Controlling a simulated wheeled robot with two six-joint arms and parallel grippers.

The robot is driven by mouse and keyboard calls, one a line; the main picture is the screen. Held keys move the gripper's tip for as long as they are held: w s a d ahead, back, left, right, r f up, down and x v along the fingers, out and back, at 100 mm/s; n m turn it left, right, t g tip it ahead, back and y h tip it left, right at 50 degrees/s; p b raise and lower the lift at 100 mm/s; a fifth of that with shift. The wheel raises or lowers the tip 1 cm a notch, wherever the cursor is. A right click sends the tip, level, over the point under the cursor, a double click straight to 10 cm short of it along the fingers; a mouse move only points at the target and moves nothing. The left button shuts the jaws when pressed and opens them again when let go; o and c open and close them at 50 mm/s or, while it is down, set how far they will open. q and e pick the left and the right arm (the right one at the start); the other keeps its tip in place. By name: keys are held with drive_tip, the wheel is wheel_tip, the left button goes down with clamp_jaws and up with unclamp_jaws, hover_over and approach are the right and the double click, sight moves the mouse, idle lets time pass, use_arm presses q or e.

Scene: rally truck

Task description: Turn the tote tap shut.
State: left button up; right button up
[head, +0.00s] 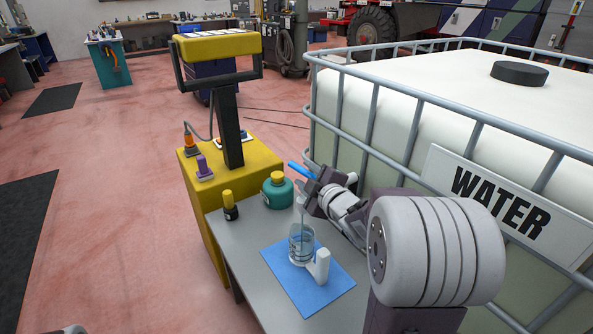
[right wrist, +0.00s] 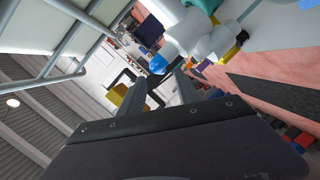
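The water tote (head: 390,110) is a white tank in a grey cage with a WATER sign. Its tap has a blue handle (head: 301,170), sticking out to the left beside my right gripper (head: 312,192). A thin stream seems to fall below the tap into a clear jug (head: 302,244) with a white handle. In the right wrist view my right gripper (right wrist: 162,80) has its fingers apart, with the blue handle end (right wrist: 157,64) near the fingertips. I cannot tell whether they touch it. The tap body is mostly hidden in the head view.
The jug stands on a blue mat (head: 335,283) on a grey table (head: 235,250). A teal bottle (head: 278,193) with a yellow cap and a small dark bottle (head: 230,207) stand behind it. A yellow stand (head: 200,195) is at the left. Open floor lies further left.

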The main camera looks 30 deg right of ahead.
sight(300, 170)
drive_tip(key=x, duration=0.6)
drive_tip(key=shift+w+f+b, duration=0.15)
drive_tip(key=shift+w+b, duration=0.2)
drive_tip(key=shift+b, duration=0.05)
clamp_jaws()
idle(0.9)
